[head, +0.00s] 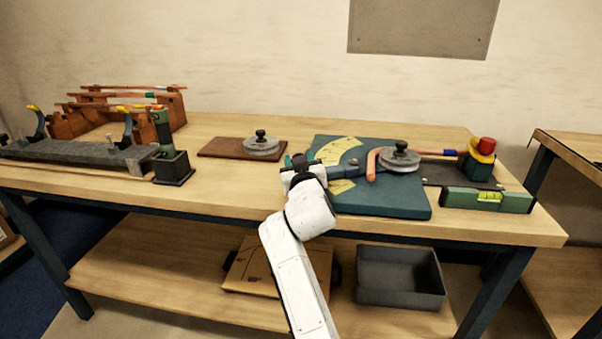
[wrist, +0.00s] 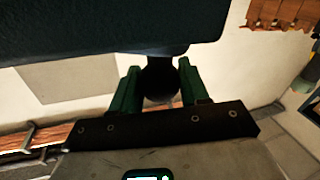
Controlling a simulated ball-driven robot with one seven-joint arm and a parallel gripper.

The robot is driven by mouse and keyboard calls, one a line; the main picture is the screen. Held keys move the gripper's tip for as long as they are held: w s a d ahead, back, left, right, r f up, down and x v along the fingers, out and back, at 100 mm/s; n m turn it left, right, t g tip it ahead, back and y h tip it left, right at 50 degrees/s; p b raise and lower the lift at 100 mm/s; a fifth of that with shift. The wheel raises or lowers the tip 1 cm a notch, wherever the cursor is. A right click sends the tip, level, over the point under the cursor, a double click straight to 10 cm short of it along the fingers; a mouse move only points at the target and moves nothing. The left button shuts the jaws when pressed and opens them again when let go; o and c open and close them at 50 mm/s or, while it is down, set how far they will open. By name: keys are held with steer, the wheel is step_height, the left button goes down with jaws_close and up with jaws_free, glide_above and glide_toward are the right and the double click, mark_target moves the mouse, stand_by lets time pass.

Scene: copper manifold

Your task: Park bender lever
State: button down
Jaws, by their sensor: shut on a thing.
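The bender (head: 410,205) is a blue-green plate with a yellow angle scale (head: 338,150) and a grey former disc (head: 399,160) with a black knob. A copper tube with a bent orange end (head: 373,163) sits against the disc. The bender lever (head: 345,168) is a dark bar reaching left from the disc across the scale. My gripper (head: 298,172) is at its left end. In the wrist view my gripper's green fingers (wrist: 158,88) stand on both sides of a dark round handle (wrist: 159,76), shut on it. My wrist hides much of the lever's end in the head view.
A brown board (head: 215,148) with a spare disc (head: 261,146) lies to the left. A green level (head: 487,200) and a clamp with a red knob (head: 482,155) stand right. A grey bin (head: 399,279) is on the lower shelf.

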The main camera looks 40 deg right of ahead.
steer(key=shift+a+r, duration=0.1)
steer(key=c, duration=0.9)
jaws_free()
steer(key=shift+o, duration=1.4)
steer(key=v, duration=1)
steer(key=shift+s+a, duration=0.2)
steer(key=shift+s, duration=0.1)
